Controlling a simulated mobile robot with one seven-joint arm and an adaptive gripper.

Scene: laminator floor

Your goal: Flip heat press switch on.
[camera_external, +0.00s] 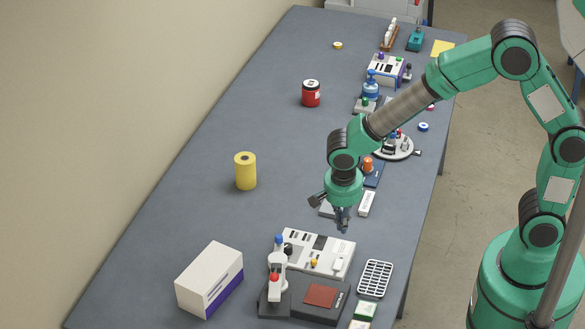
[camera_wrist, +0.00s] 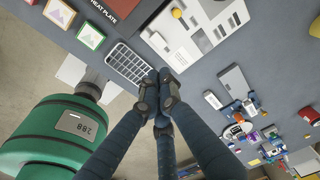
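The heat press (camera_external: 275,278) stands at the near end of the table, with a blue knob on top, a red part and a dark base bearing a brown-red pad (camera_external: 321,295). Its plate, marked HEAT PLATE, shows at the top of the wrist view (camera_wrist: 122,6). A white control panel (camera_external: 318,250) lies beside it, with dark slots, a yellow knob (camera_wrist: 177,13) and a small white raised part (camera_external: 338,264). I cannot tell which part is the switch or its state. My gripper (camera_external: 343,228) hangs above and behind the panel, apart from it; its fingertips (camera_wrist: 160,76) are together and empty.
A white slotted rack (camera_external: 375,278) sits at the table's right edge. A white and purple box (camera_external: 210,279) stands left of the press, and a yellow roll (camera_external: 245,171) farther back. Small tools crowd the right side; the left middle is mostly clear.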

